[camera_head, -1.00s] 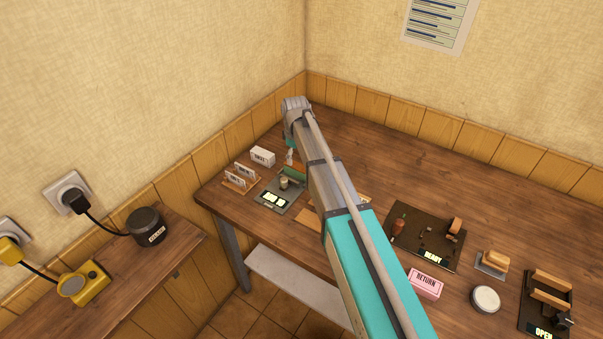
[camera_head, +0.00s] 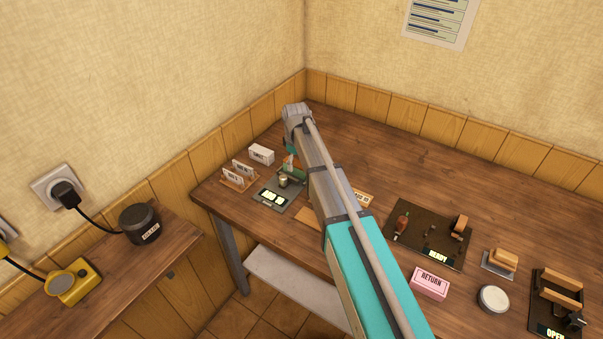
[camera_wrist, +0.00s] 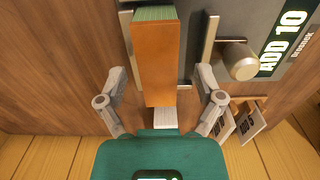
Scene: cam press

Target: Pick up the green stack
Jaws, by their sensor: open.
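The green stack (camera_wrist: 154,14) shows in the wrist view as a green ridged edge at the top of a tall orange face (camera_wrist: 156,65). My gripper (camera_wrist: 160,104) is open, with one finger to the left and one to the right of the orange face. Gaps show on both sides, and the fingers appear not to touch it. In the head view a small green part (camera_head: 293,174) shows beside the grey device, below my wrist. My arm hides much of that spot.
The grey device (camera_wrist: 197,30) has metal rails, a round knob (camera_wrist: 238,60) and an "ADD 10" display. Small labelled cards (camera_head: 241,170) and a white box (camera_head: 262,153) stand close by. A dark tray (camera_head: 405,246) and a pink "RETURN" block (camera_head: 430,282) lie further right.

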